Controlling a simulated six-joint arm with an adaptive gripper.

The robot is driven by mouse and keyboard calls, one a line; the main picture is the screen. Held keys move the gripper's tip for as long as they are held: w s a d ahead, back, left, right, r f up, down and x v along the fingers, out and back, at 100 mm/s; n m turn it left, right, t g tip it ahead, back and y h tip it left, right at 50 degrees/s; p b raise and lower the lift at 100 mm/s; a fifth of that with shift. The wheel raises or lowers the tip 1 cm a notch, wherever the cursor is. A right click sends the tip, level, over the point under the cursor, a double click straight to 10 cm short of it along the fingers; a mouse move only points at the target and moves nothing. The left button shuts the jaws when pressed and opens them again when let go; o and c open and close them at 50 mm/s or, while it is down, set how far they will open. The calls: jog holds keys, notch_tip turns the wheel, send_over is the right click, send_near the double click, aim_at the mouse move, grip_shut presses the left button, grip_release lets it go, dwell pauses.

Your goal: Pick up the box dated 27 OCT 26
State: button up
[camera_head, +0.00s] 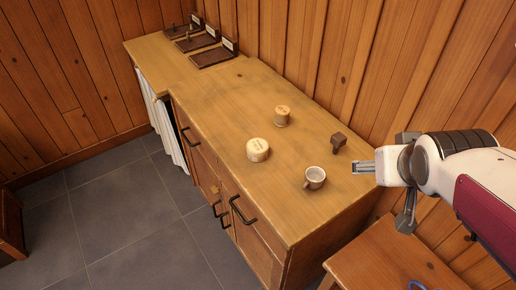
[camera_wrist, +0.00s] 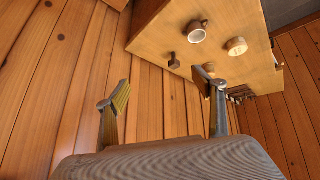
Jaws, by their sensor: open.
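Two small round boxes stand on the wooden counter (camera_head: 225,90). One is a wide cream box (camera_head: 258,150), the other a smaller tan one (camera_head: 282,116) farther back. Both carry markings on top, too small to read, so I cannot tell which is dated 27 OCT 26. The cream box also shows in the wrist view (camera_wrist: 236,46). My gripper (camera_head: 362,167) is open and empty, off to the right of both boxes, near the counter's right edge. In the wrist view its fingers (camera_wrist: 160,90) stand wide apart, one partly covering the counter.
Dark trays with labels (camera_head: 212,56) lie at the counter's far end. A wooden stool or low table (camera_head: 385,262) stands below right.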

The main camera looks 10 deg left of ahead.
jog(key=w+a+f+n+t+y, duration=0.15)
jog(key=w+a+f, duration=0.25)
jog(key=w, duration=0.6)
jog(key=n+y, duration=0.6)
jog(key=y, duration=0.2)
send_near(258, 149)
jog(key=w+a+f, duration=0.2)
jog(key=f, duration=0.1)
jog(key=shift+w, duration=0.3)
jog(key=shift+w, duration=0.1)
jog(key=shift+x, duration=1.25)
jog(key=shift+a, duration=0.1)
jog(key=shift+x, duration=2.5)
